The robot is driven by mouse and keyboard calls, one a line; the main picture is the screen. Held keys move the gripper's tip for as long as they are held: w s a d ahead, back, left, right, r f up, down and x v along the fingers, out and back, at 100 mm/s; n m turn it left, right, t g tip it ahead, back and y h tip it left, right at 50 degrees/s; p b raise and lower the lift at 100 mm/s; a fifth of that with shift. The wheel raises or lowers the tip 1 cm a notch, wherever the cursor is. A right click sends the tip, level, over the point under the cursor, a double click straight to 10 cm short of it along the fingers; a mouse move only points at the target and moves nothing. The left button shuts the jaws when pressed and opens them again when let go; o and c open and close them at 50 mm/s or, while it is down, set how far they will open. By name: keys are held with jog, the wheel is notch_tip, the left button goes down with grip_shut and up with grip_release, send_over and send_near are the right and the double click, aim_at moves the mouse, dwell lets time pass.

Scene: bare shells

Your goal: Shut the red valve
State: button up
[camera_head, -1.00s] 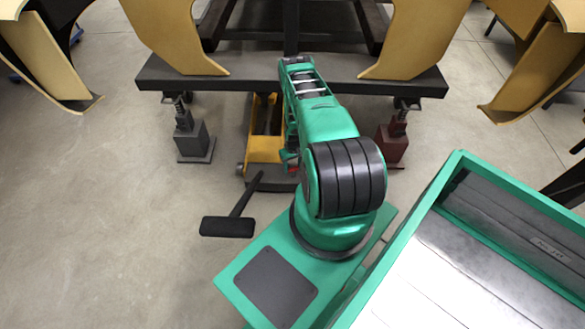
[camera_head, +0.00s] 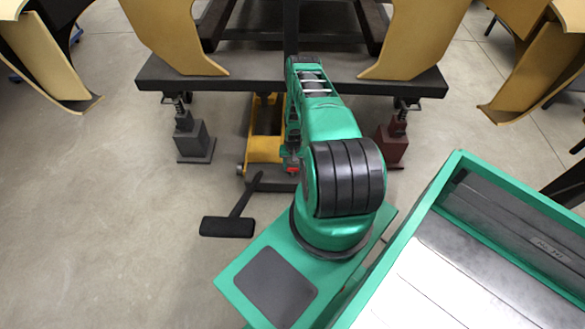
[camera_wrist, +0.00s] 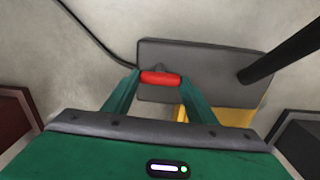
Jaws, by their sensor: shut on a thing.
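The red valve (camera_wrist: 160,78) shows in the wrist view as a short rounded red bar, lying level between the tips of my two green fingers. My gripper (camera_wrist: 161,80) is shut on it, one fingertip at each end. In the head view, a small red part of the valve (camera_head: 292,168) shows low on the yellow jack (camera_head: 264,148), just left of my arm. My arm hides much of the gripper there, and the valve's mount is hidden.
A dark bench edge (camera_head: 230,80) crosses above the jack. A grey support (camera_head: 194,142) stands left and a dark red support (camera_head: 391,145) right. A black T-shaped handle (camera_head: 230,226) sticks out toward me. The floor at left is clear.

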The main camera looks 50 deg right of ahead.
aim_at(292, 168)
jog(key=shift+w+a, duration=0.1)
jog(key=shift+a, duration=0.05)
jog(key=o, duration=1.1)
jog(key=shift+c, duration=0.2)
notch_tip(292, 168, up, 11)
jog(key=shift+f, duration=0.15)
